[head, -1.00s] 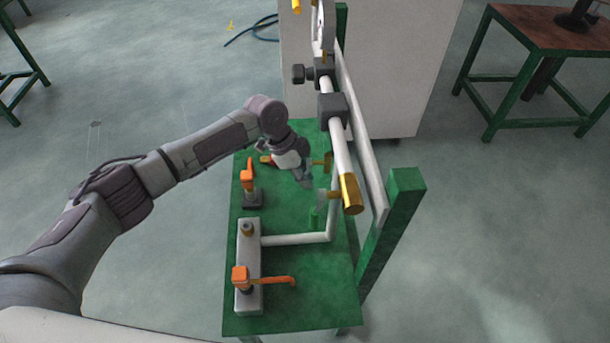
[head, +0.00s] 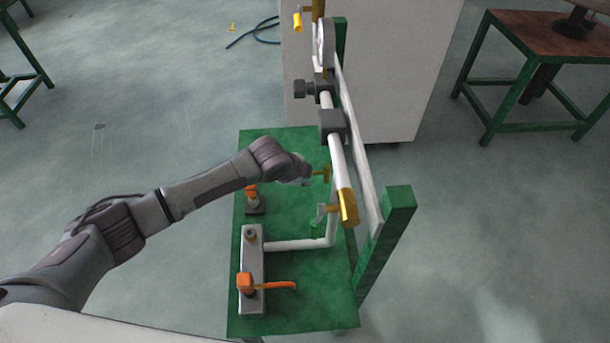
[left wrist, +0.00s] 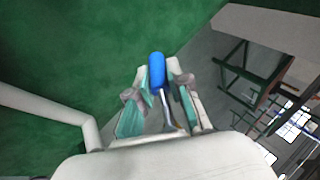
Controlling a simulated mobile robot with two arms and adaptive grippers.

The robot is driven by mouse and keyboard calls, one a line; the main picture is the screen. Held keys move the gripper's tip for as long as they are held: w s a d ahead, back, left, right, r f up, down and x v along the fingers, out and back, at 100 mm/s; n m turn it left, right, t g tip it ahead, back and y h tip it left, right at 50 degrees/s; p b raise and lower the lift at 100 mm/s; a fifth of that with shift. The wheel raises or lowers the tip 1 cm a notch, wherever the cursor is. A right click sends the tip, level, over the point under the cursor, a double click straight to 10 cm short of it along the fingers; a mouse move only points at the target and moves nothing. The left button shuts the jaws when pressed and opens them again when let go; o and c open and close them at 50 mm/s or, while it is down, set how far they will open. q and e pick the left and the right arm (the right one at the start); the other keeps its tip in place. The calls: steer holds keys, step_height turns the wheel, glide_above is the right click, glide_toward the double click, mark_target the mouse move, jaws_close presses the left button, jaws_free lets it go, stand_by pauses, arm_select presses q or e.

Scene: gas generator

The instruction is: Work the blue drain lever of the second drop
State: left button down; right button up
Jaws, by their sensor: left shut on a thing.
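The blue drain lever (left wrist: 157,72) shows in the left wrist view, its blue grip between the two fingers of my left gripper (left wrist: 158,84) and its metal stem running down between the teal pads. My left gripper is shut on it. In the head view my left gripper (head: 303,178) is beside the brass fitting (head: 322,173) below the white pipe, and the blue lever is hidden there. My right gripper is in neither view.
A green table (head: 292,300) carries a grey manifold (head: 252,267) with an orange lever (head: 272,285) and another orange valve (head: 251,193), partly behind my arm. A white pipe (head: 337,160) with a yellow-brass end (head: 348,208) and a green post (head: 385,240) stand right of my gripper.

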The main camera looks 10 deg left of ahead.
arm_select(q)
steer(key=shift+w+r+t, duration=0.15)
steer(key=shift+t, duration=0.25)
steer(key=c, duration=1.1)
jaws_free()
steer(key=v, duration=1.2)
steer(key=shift+c, duration=0.3)
